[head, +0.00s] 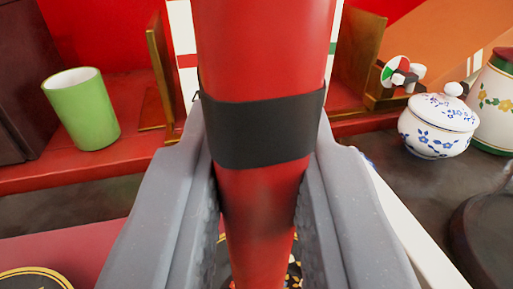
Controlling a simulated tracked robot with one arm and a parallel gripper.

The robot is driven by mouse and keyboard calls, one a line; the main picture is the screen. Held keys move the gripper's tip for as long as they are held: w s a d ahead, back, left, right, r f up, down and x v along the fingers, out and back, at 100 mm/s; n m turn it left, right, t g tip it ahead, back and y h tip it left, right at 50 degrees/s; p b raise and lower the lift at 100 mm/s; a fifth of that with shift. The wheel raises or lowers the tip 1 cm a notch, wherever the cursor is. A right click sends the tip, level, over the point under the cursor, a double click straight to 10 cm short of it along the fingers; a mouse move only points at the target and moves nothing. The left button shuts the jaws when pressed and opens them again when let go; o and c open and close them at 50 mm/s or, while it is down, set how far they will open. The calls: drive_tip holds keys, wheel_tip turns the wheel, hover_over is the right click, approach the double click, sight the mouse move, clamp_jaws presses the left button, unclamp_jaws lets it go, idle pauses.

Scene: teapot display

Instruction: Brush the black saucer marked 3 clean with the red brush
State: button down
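My gripper (260,135) is shut on the thick red handle of the red brush (262,50), which has a black band. The handle runs from the top edge to the bottom edge of the view, and no bristles show. Behind its lower end, a dark round surface (223,266) with small coloured specks shows on both sides. It may be a black saucer, but the handle and fingers hide most of it. Another black saucer with a gold rim (33,281) is cut off at the bottom left. I can read no number on either.
A green cup (80,108) stands on the red ledge (40,175) at left. A blue-flowered lidded pot (437,125), a flowered canister (492,100) and a dark round item (490,235) stand at right. Wooden uprights (160,65) stand behind my fingers.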

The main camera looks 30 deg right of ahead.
drive_tip(key=shift+s+d, duration=0.2)
drive_tip(key=shift+d, duration=0.3)
drive_tip(key=shift+r+p, duration=1.45)
drive_tip(key=shift+r, duration=1.55)
drive_tip(key=shift+r+p, duration=0.9)
drive_tip(key=shift+r, duration=0.6)
